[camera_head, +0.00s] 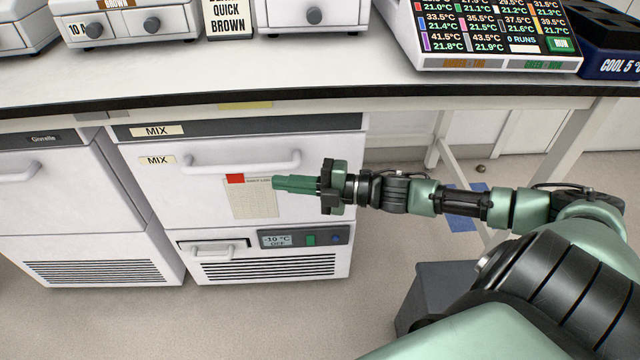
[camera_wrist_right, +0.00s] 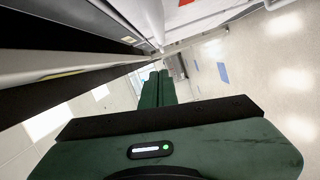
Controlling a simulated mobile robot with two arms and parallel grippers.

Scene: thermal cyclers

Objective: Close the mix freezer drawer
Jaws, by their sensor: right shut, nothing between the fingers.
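The mix freezer (camera_head: 270,205) stands under the bench with MIX labels on its dark top band and on its white drawer front (camera_head: 150,200). The front has a wide bar handle (camera_head: 245,162) and looks about flush with the body; I see no clear gap, but cannot tell whether it is fully closed. My right gripper (camera_head: 276,183) is shut and empty, pointing left in front of the drawer, just below the handle's right end. It overlaps the paper sheet there; contact cannot be told. Its closed fingers show in the right wrist view (camera_wrist_right: 158,88). My left gripper is not in view.
A paper sheet (camera_head: 254,204) with a red corner is on the drawer front. A lower panel with a display (camera_head: 276,240) sits beneath. Another freezer (camera_head: 60,190) stands to the left. The bench edge (camera_head: 420,88) runs above. The floor in front is clear.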

